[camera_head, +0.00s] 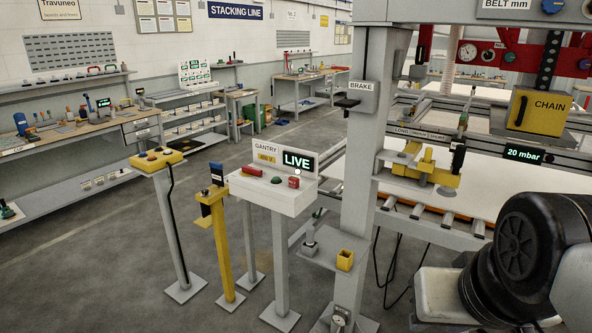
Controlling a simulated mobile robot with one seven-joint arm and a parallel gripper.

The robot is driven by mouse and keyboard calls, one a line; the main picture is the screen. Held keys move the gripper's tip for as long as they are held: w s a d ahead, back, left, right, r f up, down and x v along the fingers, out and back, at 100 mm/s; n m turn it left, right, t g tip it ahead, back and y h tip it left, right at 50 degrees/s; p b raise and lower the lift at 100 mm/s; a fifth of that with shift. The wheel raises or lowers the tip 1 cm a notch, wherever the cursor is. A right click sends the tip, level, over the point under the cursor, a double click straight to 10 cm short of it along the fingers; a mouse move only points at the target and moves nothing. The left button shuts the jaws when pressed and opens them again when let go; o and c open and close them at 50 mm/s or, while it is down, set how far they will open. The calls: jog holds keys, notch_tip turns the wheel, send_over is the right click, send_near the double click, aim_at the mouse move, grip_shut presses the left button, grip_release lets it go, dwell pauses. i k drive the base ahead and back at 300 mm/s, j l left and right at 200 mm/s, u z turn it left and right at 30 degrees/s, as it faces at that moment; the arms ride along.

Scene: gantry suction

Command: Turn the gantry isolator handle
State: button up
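The gantry console (268,196) is a white box on grey posts, left of the middle of the head view. Its back panel reads GANTRY, and a small display (297,161) shows LIVE in green. A small red block-like part (293,183) sits at the right of its sloped top. It may be the isolator handle, but it is too small to tell its shape or turn. A green button (276,180) and a low red part (251,171) sit to its left. My arm shows at the lower right, apart from the console. My gripper is out of view.
A grey upright column (362,190) with a BRAKE box (361,98) stands right of the console. A yellow post (222,250) and a yellow-topped pedestal (157,161) stand to its left. A grey shelf with a yellow cup (345,260) juts out low. Open floor lies front left.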

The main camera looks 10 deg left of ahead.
aim_at(249, 169)
jog(key=j+u, duration=0.2)
jog(key=u, duration=0.15)
jog(key=j+u, duration=0.3)
jog(key=i+j+z, duration=0.1)
jog(key=i+j, duration=0.25)
jog(key=i, duration=0.4)
jog(key=i+j+z, duration=0.1)
jog(key=i+j, duration=0.3)
jog(key=i, duration=0.3)
jog(key=i+j+z, duration=0.1)
jog(key=i+j, duration=0.35)
jog(key=i, duration=0.25)
jog(key=i+j+z, duration=0.1)
jog(key=i+j, duration=0.45)
jog(key=i, duration=0.15)
jog(key=l, duration=0.15)
jog(key=i+u, duration=0.05)
